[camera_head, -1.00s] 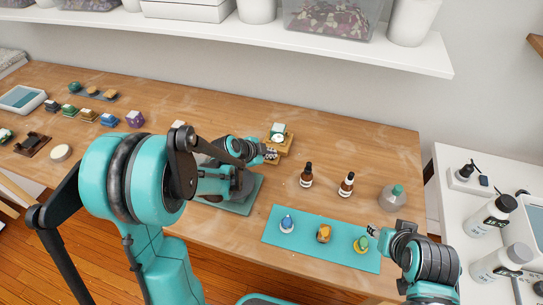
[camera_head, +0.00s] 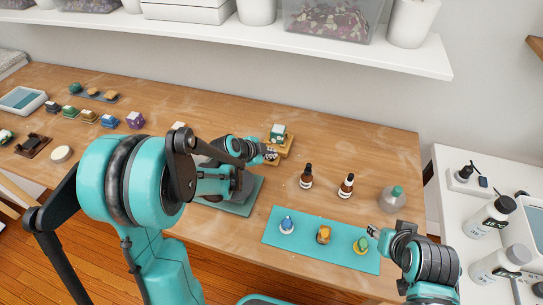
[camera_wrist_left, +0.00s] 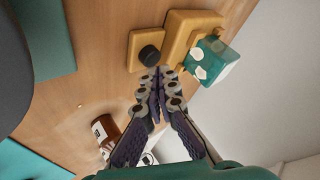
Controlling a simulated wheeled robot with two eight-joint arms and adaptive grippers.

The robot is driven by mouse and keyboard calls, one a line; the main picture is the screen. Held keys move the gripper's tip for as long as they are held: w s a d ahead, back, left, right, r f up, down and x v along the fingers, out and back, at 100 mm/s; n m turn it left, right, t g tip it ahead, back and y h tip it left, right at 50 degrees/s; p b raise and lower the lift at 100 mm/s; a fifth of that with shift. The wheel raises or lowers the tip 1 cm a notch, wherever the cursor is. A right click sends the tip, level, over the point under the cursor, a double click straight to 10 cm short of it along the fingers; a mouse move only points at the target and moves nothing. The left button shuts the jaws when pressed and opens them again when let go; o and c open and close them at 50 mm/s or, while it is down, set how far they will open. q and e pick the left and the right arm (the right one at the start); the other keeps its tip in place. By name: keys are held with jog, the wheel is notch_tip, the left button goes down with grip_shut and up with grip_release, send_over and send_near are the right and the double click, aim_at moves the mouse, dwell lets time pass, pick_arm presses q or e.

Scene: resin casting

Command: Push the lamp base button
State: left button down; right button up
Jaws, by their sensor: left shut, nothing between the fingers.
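The lamp base is a yellow-wood block (camera_wrist_left: 180,35) with a smaller wooden plate (camera_wrist_left: 137,40) beside it. The plate carries a dark round button (camera_wrist_left: 150,55). A translucent teal cube (camera_wrist_left: 212,62) with pale shapes inside sits on the block; it also shows in the head view (camera_head: 277,132). My left gripper (camera_wrist_left: 158,72) is shut and empty. Its fingertips are right by the button in the wrist view; I cannot tell whether they touch it. In the head view the left gripper (camera_head: 270,153) hides most of the plate and the button. My right gripper (camera_head: 374,231) is by the turquoise mat; its jaws are unclear.
Two brown dropper bottles (camera_head: 306,177) (camera_head: 346,186) and a grey flask (camera_head: 392,199) stand to the right. The turquoise mat (camera_head: 300,252) holds three small pieces at the front. A shelf (camera_head: 330,42) overhangs the back. Small cubes and trays lie at the left.

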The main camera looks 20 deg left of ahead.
pick_arm(q)
notch_tip(320, 180, up, 6)
jog(key=p, duration=0.4)
jog(key=shift+f, duration=0.1)
jog(key=s+r+n+y, duration=0.2)
jog(key=s+n, duration=0.5)
jog(key=s, duration=0.5)
jog(key=s+r+n+g+y, duration=0.1)
jog(key=s+r+n, duration=0.4)
jog(key=s, duration=0.7)
jog(key=shift+a+r+n+y, duration=0.2)
jog(key=shift+n+y, duration=0.3)
jog(key=shift+n, duration=0.6)
jog(key=shift+s, duration=0.1)
